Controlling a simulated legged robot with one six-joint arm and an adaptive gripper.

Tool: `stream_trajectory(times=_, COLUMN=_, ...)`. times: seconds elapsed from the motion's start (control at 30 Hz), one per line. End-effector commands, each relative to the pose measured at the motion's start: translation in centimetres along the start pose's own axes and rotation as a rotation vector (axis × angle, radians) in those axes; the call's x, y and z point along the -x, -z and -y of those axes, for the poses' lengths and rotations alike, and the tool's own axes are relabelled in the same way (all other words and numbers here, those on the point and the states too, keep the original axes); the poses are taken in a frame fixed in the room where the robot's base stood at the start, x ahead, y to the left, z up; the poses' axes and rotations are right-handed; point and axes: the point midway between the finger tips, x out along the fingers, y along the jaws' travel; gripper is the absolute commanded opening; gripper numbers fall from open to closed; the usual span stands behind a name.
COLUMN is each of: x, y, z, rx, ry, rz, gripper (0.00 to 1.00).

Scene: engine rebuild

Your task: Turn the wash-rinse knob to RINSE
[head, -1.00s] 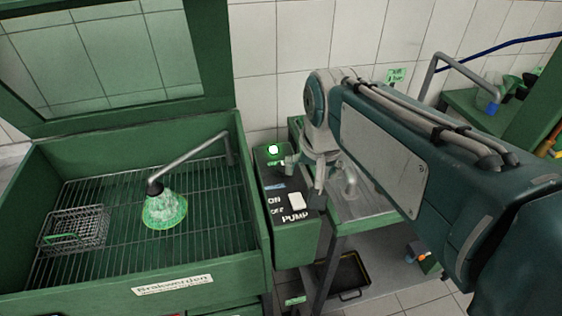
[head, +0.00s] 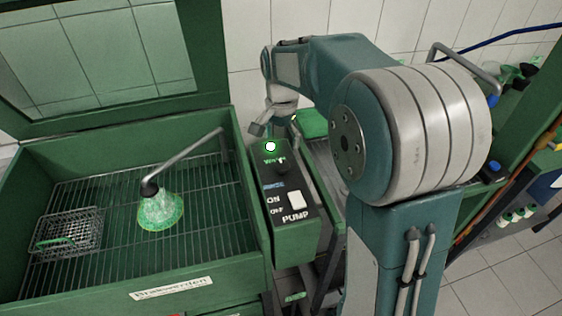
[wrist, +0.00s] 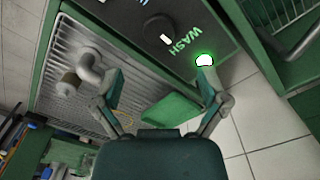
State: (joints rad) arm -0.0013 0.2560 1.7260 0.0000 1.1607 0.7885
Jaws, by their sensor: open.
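The wash-rinse knob (head: 281,166) is a small dark knob on the black top of the control box, below the WASH label. In the wrist view the round black knob (wrist: 159,27) shows at the top, with a white mark on its side nearer the green WASH label (wrist: 187,40). A blue label (head: 273,186), too small to read, lies nearer the ON/OFF marks. My gripper (wrist: 160,82) is open and empty, its fingers spread apart from the knob. In the head view my gripper (head: 269,124) is behind the box's far end.
A lit green lamp (head: 270,146) sits at the box's far end. The white pump switch (head: 296,200) is nearer. A tiled wall stands behind.

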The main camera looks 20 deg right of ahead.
Motion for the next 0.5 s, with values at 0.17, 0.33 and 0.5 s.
stream_trajectory(times=0.17, x=-3.5, y=-0.1, z=-0.1, rx=0.001, ry=-0.003, rz=0.003, gripper=0.93)
stream_trajectory(times=0.33, x=-6.4, y=0.0, z=0.0, rx=0.001, ry=-0.002, rz=0.002, gripper=0.93)
stream_trajectory(times=0.5, x=-8.0, y=0.0, z=0.0, rx=0.002, ry=-0.001, rz=0.0, gripper=0.93)
